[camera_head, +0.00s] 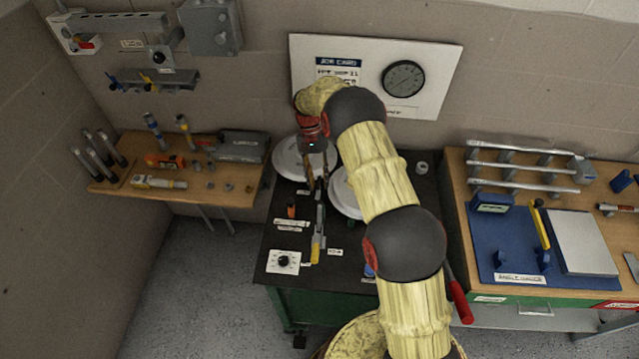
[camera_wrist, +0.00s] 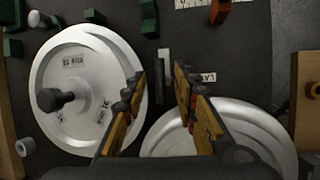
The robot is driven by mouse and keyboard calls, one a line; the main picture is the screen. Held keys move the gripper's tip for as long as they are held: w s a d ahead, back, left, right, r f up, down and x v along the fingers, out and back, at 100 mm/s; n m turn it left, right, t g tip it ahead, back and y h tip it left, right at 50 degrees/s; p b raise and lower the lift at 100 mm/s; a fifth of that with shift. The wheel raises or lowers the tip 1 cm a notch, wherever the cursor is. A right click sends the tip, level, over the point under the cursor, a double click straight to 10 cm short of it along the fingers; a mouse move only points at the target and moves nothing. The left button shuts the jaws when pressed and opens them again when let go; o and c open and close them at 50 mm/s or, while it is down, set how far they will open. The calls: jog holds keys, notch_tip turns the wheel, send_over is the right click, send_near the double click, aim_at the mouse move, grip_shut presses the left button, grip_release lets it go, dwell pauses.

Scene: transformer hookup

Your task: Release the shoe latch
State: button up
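My gripper (camera_head: 316,178) points down over the dark bench top, between two round white discs. In the wrist view my gripper (camera_wrist: 160,76) has its two yellow-and-black fingers apart, with nothing held between them. A small pale upright piece (camera_wrist: 164,58) shows just beyond the fingertips, beside a dark slot; I cannot tell whether it is the shoe latch. One disc (camera_wrist: 88,88) with a black knob lies left of the fingers. The other disc (camera_wrist: 245,140) lies partly behind the right finger. A grey lever with a yellow end (camera_head: 317,240) stands nearer the bench's front.
A dial plate (camera_head: 283,262) and an orange piece (camera_head: 291,209) sit on the bench's left part. A wooden tool shelf (camera_head: 200,195) is at left. A bench with a blue mat (camera_head: 500,258) is at right. My arm hides part of the right disc.

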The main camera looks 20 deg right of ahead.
jog(key=v, duration=1)
jog(key=shift+r, duration=0.25)
jog(key=shift+w+d, duration=0.1)
jog(key=shift+w, duration=0.1)
notch_tip(320, 180, down, 4)
jog(key=s+n, duration=0.2)
jog(key=s+r+n+t+b, duration=0.1)
jog(key=s+r+t+b, duration=0.1)
jog(key=s+r, duration=0.5)
jog(key=s+r+n+t+b, duration=0.1)
jog(key=s+r+t+b, duration=0.2)
jog(key=s, duration=1.5)
jog(key=s+r+n+t+b, duration=0.1)
jog(key=s+r+t, duration=0.4)
jog(key=s+r, duration=0.7)
jog(key=shift+s+a+t+b, duration=0.25)
jog(key=shift+t+b, duration=0.05)
jog(key=shift+b, duration=0.45)
